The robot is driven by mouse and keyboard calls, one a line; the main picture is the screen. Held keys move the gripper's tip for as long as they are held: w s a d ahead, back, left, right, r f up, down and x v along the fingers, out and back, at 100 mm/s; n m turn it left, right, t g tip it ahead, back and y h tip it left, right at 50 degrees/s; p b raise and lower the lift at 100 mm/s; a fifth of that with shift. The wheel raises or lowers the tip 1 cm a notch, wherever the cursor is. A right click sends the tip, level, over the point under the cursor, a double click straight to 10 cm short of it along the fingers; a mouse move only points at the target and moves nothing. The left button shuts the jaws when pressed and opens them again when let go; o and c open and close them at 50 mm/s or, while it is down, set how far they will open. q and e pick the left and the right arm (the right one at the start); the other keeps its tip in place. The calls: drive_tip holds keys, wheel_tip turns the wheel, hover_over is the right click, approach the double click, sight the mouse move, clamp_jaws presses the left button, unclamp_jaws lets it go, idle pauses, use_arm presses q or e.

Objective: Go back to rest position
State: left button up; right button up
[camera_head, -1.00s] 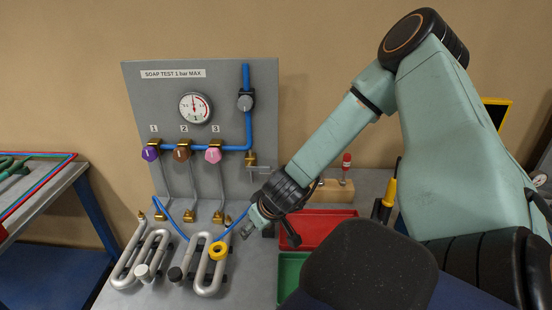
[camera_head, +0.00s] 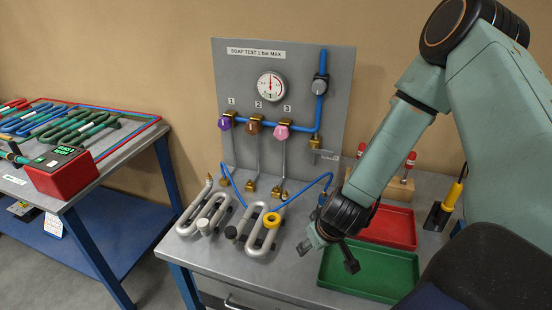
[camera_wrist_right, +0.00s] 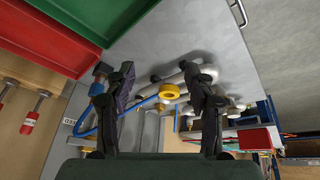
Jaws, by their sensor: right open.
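My right gripper (camera_head: 330,255) is open and empty. It hangs over the bench beside the green tray, right of the coils. In the wrist view its two dark fingers (camera_wrist_right: 160,85) stand apart, with the yellow ring (camera_wrist_right: 169,91) seen beyond the gap. The left serpentine coil (camera_head: 190,226) and the right serpentine coil (camera_head: 256,246) lie on the grey bench. The yellow ring (camera_head: 272,221) sits at the right coil's end. My left gripper is not in view.
The test panel (camera_head: 275,70) with gauge and valves stands behind the coils. The green tray (camera_head: 395,290) and red tray (camera_head: 400,238) lie close under my right arm. A side table (camera_head: 100,165) with coloured coils and a red device (camera_head: 60,170) stands left. Floor shows between them.

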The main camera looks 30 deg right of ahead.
drive_tip(key=shift+d, duration=0.1)
drive_tip(key=s+a+f+g, duration=0.2)
drive_tip(key=s+a+f, duration=0.15)
drive_tip(key=s, duration=0.35)
drive_tip(key=s+a+f+g+y, duration=0.1)
drive_tip(key=s+a+f, duration=0.1)
drive_tip(key=s+a, duration=0.45)
drive_tip(key=s+a+f+g, duration=0.2)
drive_tip(key=s+f, duration=0.1)
drive_tip(key=s, duration=0.5)
use_arm(q)
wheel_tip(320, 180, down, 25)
drive_tip(key=b, duration=2.5)
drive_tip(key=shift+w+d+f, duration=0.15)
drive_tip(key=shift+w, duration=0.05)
use_arm(e)
wheel_tip(320, 180, down, 25)
drive_tip(key=shift+a+r, duration=0.15)
drive_tip(key=shift+a, duration=0.2)
drive_tip(key=shift+d+r, duration=0.1)
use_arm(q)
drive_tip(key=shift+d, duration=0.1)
use_arm(e)
drive_tip(key=shift+s, duration=0.1)
